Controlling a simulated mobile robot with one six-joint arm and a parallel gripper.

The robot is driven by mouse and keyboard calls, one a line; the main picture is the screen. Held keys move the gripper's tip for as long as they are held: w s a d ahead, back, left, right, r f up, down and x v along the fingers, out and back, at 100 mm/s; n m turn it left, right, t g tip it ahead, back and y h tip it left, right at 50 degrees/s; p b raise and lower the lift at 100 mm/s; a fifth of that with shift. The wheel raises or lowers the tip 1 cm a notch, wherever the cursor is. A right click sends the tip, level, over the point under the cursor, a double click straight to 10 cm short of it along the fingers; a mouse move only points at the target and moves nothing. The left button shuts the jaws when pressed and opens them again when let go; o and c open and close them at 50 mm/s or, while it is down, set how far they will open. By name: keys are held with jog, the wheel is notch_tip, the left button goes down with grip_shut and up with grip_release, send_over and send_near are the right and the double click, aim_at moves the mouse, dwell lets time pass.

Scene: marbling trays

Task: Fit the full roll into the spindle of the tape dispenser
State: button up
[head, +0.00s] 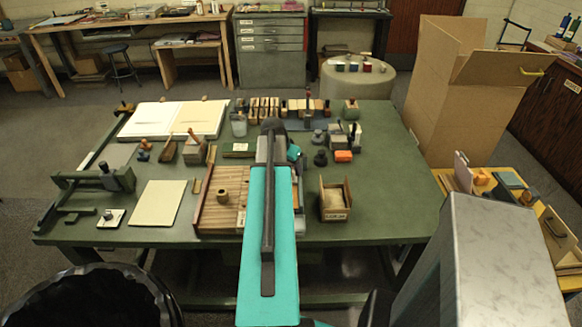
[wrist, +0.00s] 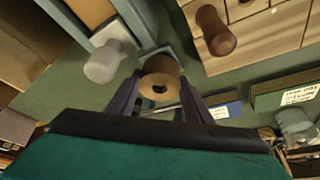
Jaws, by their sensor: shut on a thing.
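In the wrist view a tan roll (wrist: 160,82) with a dark centre hole sits between the two dark fingers of my gripper (wrist: 160,98). The gripper is shut on the roll, and the hole faces the camera. A grey part shows just behind the roll; I cannot tell whether it belongs to the tape dispenser. In the head view my arm hides the gripper and the roll. I cannot make out the dispenser's spindle in either view.
A slatted wooden board with a brown knob (wrist: 215,30) lies close by at upper right in the wrist view. A pale knob (wrist: 103,62) stands at left.

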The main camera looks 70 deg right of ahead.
jog(key=shift+f+b, duration=0.35)
jog(key=shift+f, duration=0.3)
jog(key=o, duration=1.2)
jog(key=shift+c, duration=0.2)
jog(key=shift+r, duration=0.15)
jog(key=b+v, duration=0.2)
jog(key=v, duration=1.1)
jog(key=shift+a+r, duration=0.15)
jog(key=shift+r, duration=0.1)
jog(key=shift+w, duration=0.1)
